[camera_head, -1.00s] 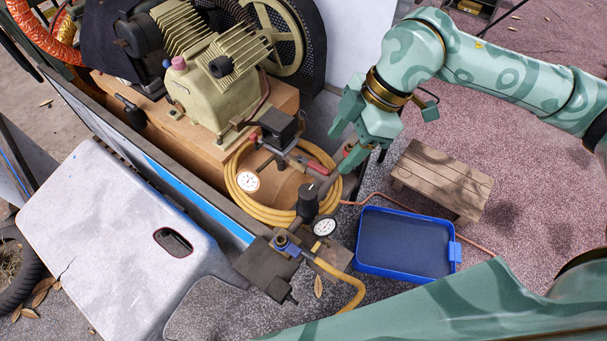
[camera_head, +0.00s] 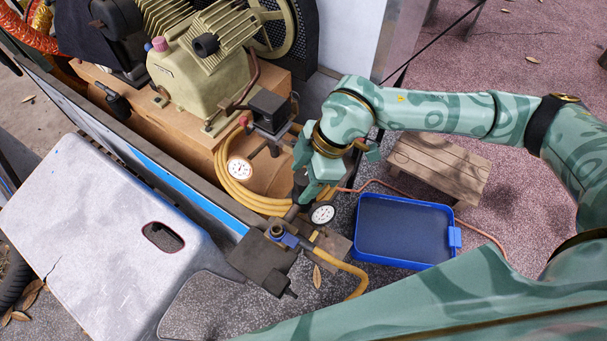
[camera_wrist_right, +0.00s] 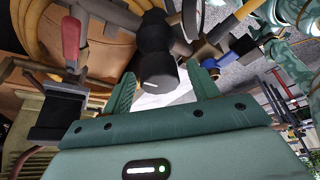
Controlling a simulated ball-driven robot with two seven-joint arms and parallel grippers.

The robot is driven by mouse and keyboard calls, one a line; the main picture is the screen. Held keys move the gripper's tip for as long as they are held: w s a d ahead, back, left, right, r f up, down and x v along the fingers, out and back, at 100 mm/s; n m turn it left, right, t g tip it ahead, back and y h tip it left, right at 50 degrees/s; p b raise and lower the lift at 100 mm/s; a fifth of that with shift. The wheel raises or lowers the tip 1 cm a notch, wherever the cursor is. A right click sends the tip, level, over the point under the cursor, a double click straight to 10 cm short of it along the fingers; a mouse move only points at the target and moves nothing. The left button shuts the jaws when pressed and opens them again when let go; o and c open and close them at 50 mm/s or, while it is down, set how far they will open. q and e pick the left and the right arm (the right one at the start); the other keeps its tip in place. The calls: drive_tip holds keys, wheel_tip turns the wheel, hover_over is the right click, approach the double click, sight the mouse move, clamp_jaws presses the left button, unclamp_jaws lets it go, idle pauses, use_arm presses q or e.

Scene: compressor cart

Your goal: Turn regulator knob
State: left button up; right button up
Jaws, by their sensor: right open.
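The black regulator knob (camera_wrist_right: 155,65), with a short white mark, stands between the spread fingers of my right gripper (camera_wrist_right: 163,85) in the right wrist view. The gripper is open, and I cannot tell whether either finger touches the knob. In the head view my right gripper (camera_head: 304,176) hangs over the regulator, and its fingers hide most of the knob. A round white-faced gauge (camera_head: 322,214) sits just below it. My left gripper is not in view.
A second gauge (camera_head: 240,169) is beside the coiled yellow hose (camera_head: 231,188). A valve with a blue handle (camera_head: 284,237) is in front. The compressor (camera_head: 195,80) stands behind. A blue tray (camera_head: 363,257) and wooden stool (camera_head: 440,165) are at right.

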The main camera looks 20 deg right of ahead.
drive_tip(key=c, duration=1)
drive_tip(key=shift+r, duration=0.1)
